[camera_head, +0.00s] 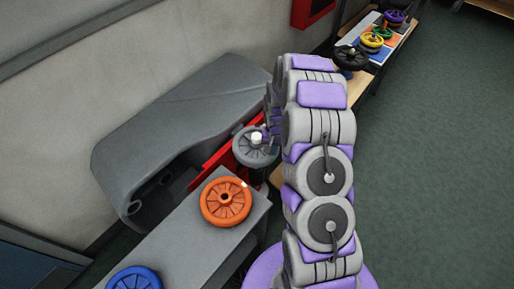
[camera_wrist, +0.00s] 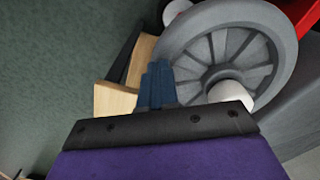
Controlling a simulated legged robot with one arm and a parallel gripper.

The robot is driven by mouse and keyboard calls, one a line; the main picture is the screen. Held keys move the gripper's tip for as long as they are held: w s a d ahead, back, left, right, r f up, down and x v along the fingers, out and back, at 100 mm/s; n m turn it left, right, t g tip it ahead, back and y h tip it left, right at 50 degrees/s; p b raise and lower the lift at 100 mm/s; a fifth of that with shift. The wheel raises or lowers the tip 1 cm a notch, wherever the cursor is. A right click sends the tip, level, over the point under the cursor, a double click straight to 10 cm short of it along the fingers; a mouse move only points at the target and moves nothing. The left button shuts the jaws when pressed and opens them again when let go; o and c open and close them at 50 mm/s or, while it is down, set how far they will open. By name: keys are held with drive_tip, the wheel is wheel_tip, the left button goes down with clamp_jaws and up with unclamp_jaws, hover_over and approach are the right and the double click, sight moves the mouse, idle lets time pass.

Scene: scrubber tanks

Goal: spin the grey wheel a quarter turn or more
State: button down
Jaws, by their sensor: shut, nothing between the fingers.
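The grey wheel (camera_head: 256,150) lies roughly flat on the red machine part, left of my arm in the head view. In the wrist view the grey wheel (camera_wrist: 205,37) fills the upper right, with spokes, open gaps and a white knob (camera_wrist: 236,93) at its lower rim. My gripper (camera_wrist: 158,66) shows there as dark blue fingers, shut and empty. The fingers overlap the wheel's left rim in the picture; I cannot tell whether they touch it. In the head view my arm mostly hides the gripper.
An orange wheel (camera_head: 211,205) and a blue wheel (camera_head: 135,280) lie on a grey bench (camera_head: 178,240). A large dark grey tank cover (camera_head: 175,110) stands behind by the wall. A black wheel (camera_head: 350,60) and several coloured wheels are farther back. Open green floor lies right.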

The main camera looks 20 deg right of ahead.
drive_tip(key=shift+r+p, duration=0.95)
drive_tip(key=shift+r, duration=2.4)
